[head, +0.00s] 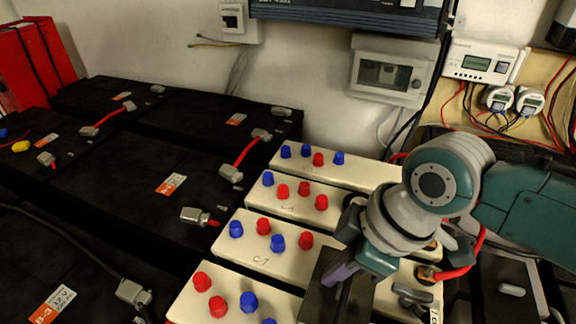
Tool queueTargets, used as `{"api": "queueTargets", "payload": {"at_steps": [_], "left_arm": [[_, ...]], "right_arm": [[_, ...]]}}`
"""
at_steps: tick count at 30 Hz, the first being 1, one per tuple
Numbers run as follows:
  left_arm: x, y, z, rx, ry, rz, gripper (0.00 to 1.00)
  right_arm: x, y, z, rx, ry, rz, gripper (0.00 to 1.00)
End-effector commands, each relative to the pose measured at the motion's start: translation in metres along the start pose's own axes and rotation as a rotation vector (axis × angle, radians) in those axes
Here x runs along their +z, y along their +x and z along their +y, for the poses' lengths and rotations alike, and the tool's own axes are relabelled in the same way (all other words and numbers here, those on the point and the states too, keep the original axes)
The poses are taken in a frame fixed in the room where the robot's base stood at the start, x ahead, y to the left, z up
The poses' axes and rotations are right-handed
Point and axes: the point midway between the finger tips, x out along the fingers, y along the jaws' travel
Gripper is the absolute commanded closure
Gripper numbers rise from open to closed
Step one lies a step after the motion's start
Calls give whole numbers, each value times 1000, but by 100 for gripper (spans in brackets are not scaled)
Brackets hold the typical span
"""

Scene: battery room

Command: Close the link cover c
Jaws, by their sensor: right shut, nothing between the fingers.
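I cannot make out a label that marks link cover c. Grey terminal covers sit on the black batteries, one (195,215) with a bit of red link beside it and one (231,173) at the near end of a red link. More grey pieces (413,295) lie at the lower right near the end of the cream cells. My right gripper (338,290) comes in from the right over the cream cells (262,262). It is shut and empty, and its tips are partly hidden by its own dark body. My left gripper is not in view.
The cream cells carry several red and blue caps. Black batteries (130,190) fill the left. A grey wall box (390,70), meters (482,62) and loose wires are on the back wall. A red cable (460,268) runs beside my arm.

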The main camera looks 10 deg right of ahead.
Motion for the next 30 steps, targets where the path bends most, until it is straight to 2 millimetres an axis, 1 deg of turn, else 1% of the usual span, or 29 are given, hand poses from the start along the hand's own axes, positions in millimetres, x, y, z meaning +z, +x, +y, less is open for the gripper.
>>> {"api": "queueTargets", "payload": {"at_steps": [11, 14, 17, 18, 21, 24, 27, 30], "left_arm": [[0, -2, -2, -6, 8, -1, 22], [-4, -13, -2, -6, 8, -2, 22], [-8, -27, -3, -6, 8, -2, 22], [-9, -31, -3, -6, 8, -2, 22], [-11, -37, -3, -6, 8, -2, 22], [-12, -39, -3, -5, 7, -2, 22], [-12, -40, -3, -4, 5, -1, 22], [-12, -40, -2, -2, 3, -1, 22]], "right_arm": [[4, -2, 0, -1, 1, -1, 100], [18, -10, 0, -1, 2, -5, 100], [43, -20, 0, -1, 3, -8, 100], [54, -24, 0, -2, 3, -8, 100], [79, -31, 0, -2, 3, -7, 100], [98, -35, 0, -1, 2, -5, 100], [108, -38, 0, -1, 1, -3, 100], [112, -39, 0, 0, 0, -1, 100]]}}
